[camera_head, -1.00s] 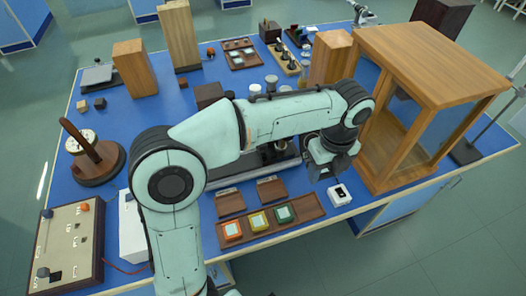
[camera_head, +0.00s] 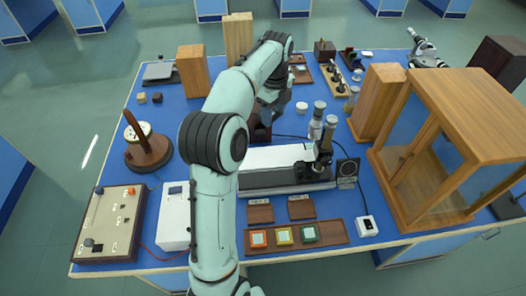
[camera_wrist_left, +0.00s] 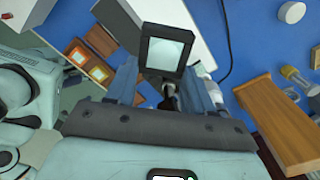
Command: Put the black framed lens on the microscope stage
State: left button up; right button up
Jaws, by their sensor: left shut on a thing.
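My left gripper (camera_head: 271,97) is over the back middle of the bench, seen small and partly hidden by its own wrist. In the left wrist view it (camera_wrist_left: 166,88) is shut on the black framed lens (camera_wrist_left: 166,52), a square black frame around a pale pane, which stands up between the fingertips. The lens is hard to make out in the head view. A white and black instrument that looks like the microscope (camera_head: 427,52) stands at the back right, far from the gripper; its stage is too small to make out. My right gripper is not in view.
A white optical instrument (camera_head: 270,158) lies mid-bench, beside a black panel with a ring (camera_head: 347,170). A tray (camera_head: 337,232) of coloured squares is at the front. A glass-sided wooden case (camera_head: 470,100) and wooden block (camera_head: 378,95) stand right; other blocks (camera_head: 193,72) stand back left.

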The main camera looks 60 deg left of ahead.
pick_arm(q)
jog(key=shift+s+a+f, duration=0.25)
jog(key=shift+s+a, duration=0.2)
jog(key=shift+a, duration=0.3)
jog(key=b, duration=0.2)
send_near(268, 159)
jog(key=shift+s, duration=0.15)
jog(key=shift+f+b, duration=0.4)
jog(key=shift+f, duration=2.7)
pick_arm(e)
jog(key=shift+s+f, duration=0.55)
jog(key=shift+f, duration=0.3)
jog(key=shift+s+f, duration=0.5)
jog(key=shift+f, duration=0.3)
pick_arm(q)
jog(key=shift+f, duration=0.2)
jog(key=o, duration=1)
jog(key=shift+o, duration=0.2)
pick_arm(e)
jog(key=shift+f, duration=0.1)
pick_arm(q)
jog(key=shift+r, duration=0.15)
